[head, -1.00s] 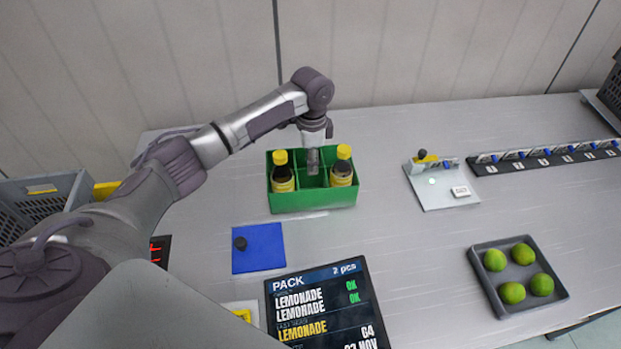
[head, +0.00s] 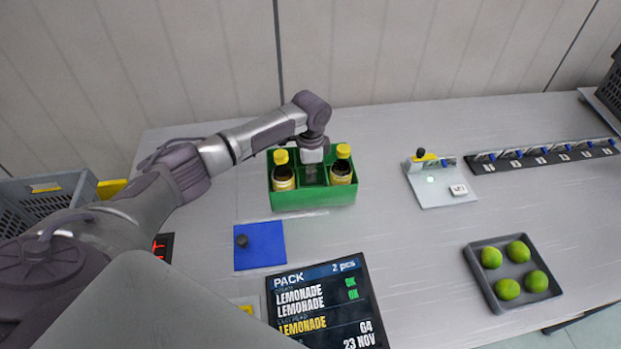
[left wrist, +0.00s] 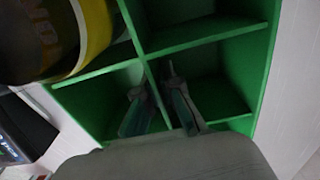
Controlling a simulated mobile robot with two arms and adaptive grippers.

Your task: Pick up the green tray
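The green tray (head: 312,198) stands on the table, divided into compartments. It holds two yellow-capped bottles, one in the left part (head: 283,178) and one in the right part (head: 341,172). My left gripper (head: 312,174) points down into the tray between the bottles. In the left wrist view, the gripper (left wrist: 160,100) has its fingers apart, one on each side of a thin green divider (left wrist: 152,78). I see no clear contact with it. One bottle (left wrist: 95,30) shows at the upper left there. My right gripper is out of view.
A blue mat (head: 262,247) and a dark PACK screen (head: 325,305) lie in front of the tray. A small fixture (head: 440,185) and a grey tray with several limes (head: 483,285) stand to the right. Grey crates (head: 45,205) are at the left.

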